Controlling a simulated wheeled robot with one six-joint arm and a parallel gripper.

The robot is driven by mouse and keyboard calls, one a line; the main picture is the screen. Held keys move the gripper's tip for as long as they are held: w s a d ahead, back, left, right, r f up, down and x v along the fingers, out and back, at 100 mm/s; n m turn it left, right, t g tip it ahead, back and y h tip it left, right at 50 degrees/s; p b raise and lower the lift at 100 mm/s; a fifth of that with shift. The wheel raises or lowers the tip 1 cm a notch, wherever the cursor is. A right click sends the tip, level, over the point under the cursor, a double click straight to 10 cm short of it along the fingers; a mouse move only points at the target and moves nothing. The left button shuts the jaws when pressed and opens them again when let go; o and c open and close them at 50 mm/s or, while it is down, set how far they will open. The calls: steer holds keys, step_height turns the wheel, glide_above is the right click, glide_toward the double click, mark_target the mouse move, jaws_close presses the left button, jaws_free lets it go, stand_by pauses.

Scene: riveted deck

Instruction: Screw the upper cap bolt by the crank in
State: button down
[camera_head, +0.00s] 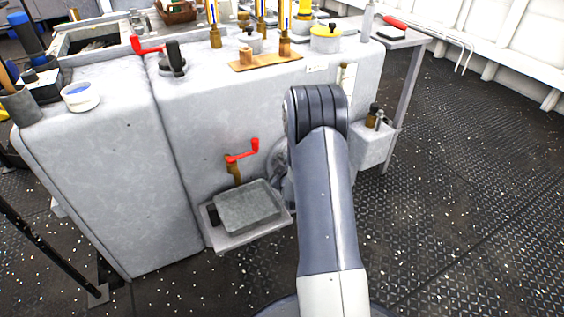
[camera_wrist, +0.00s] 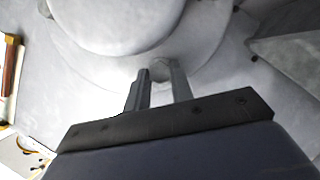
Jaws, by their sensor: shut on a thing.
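My gripper (camera_wrist: 160,88) is at the lower middle of the wrist view, its two dark fingers pointing at a round grey cap (camera_wrist: 112,18) with a wide flange. The fingers are shut on a small grey bolt head (camera_wrist: 160,70) at the flange's edge. How far the bolt is in cannot be seen. In the head view my arm covers the gripper, the bolt and most of the round cap (camera_head: 279,160). A red crank (camera_head: 243,152) on a brass stem stands just left of the cap, on the front of the grey housing (camera_head: 215,110).
A grey tray (camera_head: 248,208) sticks out below the crank. A small box with fittings (camera_head: 373,140) is on the housing's right side. The deck at right is clear.

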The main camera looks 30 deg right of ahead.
steer(key=shift+d+r+m+g+y+p, duration=0.1)
steer(key=shift+d+m+g+y+p, duration=0.1)
steer(key=shift+m+y+p, duration=0.9)
steer(key=shift+d+r+m+g+y+p, duration=0.15)
steer(key=shift+m+y+p, duration=0.55)
steer(key=shift+m, duration=0.8)
steer(key=shift+a+f, duration=0.1)
steer(key=shift+f, duration=0.1)
steer(key=c, duration=1.2)
jaws_free()
steer(key=shift+r, duration=0.1)
